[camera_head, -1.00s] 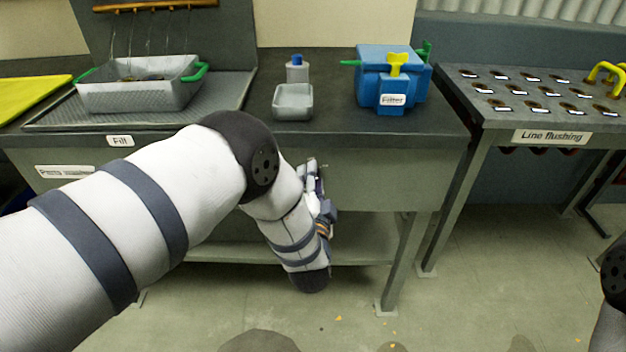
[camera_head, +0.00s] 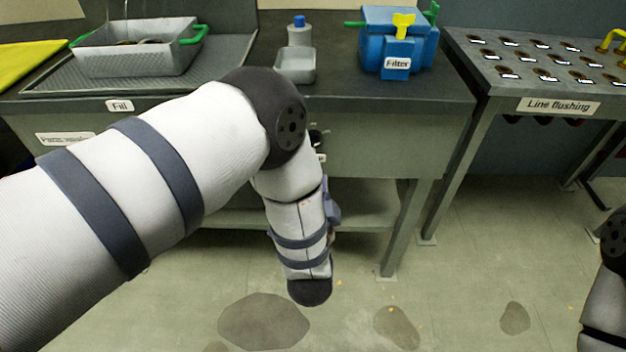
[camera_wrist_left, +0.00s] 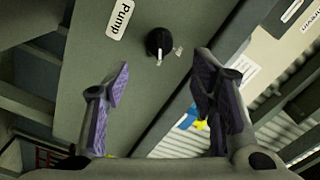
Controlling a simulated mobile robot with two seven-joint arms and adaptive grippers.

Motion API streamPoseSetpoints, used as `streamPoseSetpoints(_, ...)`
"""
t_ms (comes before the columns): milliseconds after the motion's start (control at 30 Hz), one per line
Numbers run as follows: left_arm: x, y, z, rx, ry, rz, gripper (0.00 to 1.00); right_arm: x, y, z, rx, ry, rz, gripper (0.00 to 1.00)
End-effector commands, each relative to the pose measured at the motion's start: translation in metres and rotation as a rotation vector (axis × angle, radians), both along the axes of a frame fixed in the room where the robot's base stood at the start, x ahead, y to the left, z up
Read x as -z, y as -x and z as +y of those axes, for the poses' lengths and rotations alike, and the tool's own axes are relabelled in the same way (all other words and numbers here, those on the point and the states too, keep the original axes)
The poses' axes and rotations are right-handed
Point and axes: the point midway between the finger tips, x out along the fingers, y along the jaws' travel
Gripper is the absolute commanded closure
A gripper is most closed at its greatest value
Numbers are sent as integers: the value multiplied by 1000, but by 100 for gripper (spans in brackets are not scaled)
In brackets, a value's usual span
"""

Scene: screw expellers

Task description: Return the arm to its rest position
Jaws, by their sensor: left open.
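My left arm reaches in from the left in the head view, with its elbow bent in front of the workbench (camera_head: 400,115) and its forearm hanging down. The left gripper is mostly hidden behind that forearm in the head view. In the left wrist view my left gripper (camera_wrist_left: 160,95) is open, with two purple-padded fingers apart and nothing between them. Beyond the fingers is a grey panel with a "Pump" label (camera_wrist_left: 120,18) and a black knob (camera_wrist_left: 159,42). Part of my right arm shows at the right edge of the head view; its gripper is out of view.
On the bench stand a grey basket with green handles (camera_head: 135,58), a small grey tray (camera_head: 296,66), a blue-capped bottle (camera_head: 300,35) and a blue filter box (camera_head: 397,45). A line flushing table (camera_head: 475,75) stands at right. The floor in front is open.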

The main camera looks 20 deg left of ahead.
Motion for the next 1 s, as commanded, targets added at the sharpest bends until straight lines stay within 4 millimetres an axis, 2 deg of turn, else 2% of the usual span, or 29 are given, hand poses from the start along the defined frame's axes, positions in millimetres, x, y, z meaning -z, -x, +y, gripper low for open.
streamPoseSetpoints(100,1,22,-7,2,0,4,49,0,0,0,0,0,0,75)
streamPoseSetpoints(200,1,33,-9,0,-1,3,49,0,0,0,0,0,0,75)
streamPoseSetpoints(667,0,36,-10,0,0,1,49,0,0,0,0,0,0,75)
streamPoseSetpoints(767,18,43,-2,19,63,79,49,-2,-2,0,0,-1,-8,75)
streamPoseSetpoints(867,73,80,20,32,267,330,49,-9,-8,0,0,0,-29,75)
streamPoseSetpoints(900,98,108,30,11,371,462,49,-12,-11,0,0,0,-38,75)
streamPoseSetpoints(967,129,158,44,-55,519,658,49,-15,-15,0,1,-1,-52,75)
streamPoseSetpoints(1000,143,194,52,-117,609,780,49,-18,-17,0,1,-1,-60,75)
